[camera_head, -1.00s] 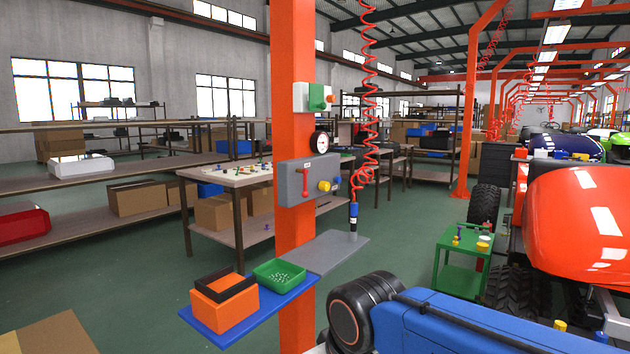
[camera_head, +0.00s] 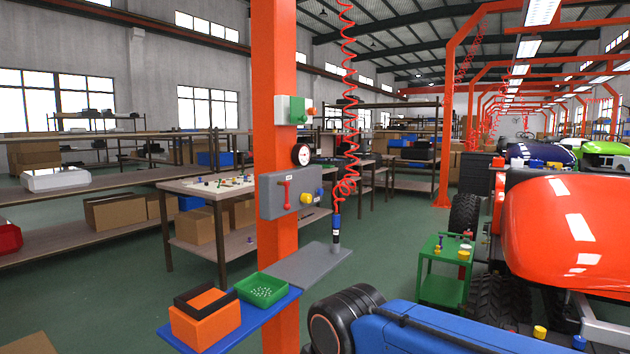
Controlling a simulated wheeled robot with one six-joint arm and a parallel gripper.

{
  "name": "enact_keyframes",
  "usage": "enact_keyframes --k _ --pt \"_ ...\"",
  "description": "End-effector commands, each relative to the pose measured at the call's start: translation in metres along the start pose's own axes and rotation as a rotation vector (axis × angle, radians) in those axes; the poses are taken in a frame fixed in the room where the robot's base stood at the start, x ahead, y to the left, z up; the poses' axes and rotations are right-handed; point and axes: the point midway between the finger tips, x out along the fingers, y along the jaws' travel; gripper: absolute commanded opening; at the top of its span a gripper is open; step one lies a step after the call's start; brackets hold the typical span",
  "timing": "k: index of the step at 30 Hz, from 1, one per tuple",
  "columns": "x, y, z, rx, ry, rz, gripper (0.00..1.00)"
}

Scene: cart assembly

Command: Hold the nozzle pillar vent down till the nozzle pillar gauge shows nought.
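The orange pillar (camera_head: 275,60) stands at centre left. A grey box (camera_head: 270,197) on it carries a red lever (camera_head: 285,194), a yellow knob (camera_head: 306,199) and a blue knob (camera_head: 319,192). I cannot tell by sight which of these is the vent. The round gauge (camera_head: 301,154), white-faced with a black rim, sits just above the box. Its needle is too small to read. A blue and black nozzle (camera_head: 336,230) stands upright on a grey shelf (camera_head: 300,266), with a red coiled hose (camera_head: 350,120) above it. My gripper is not in view.
A white and green unit with a red knob (camera_head: 310,110) sits higher on the pillar. An orange bin (camera_head: 205,322) and green tray (camera_head: 262,290) stand on a blue shelf (camera_head: 255,325) low down. A green cart (camera_head: 443,290) and red tractor bonnet (camera_head: 560,230) are at right.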

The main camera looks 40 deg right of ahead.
Motion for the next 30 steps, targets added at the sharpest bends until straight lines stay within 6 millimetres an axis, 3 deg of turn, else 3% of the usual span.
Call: enact_keyframes --k 6,12,30 --pt "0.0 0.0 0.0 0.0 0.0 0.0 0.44" --pt "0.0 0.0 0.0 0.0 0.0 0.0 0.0" --pt "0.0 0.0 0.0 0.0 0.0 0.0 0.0"
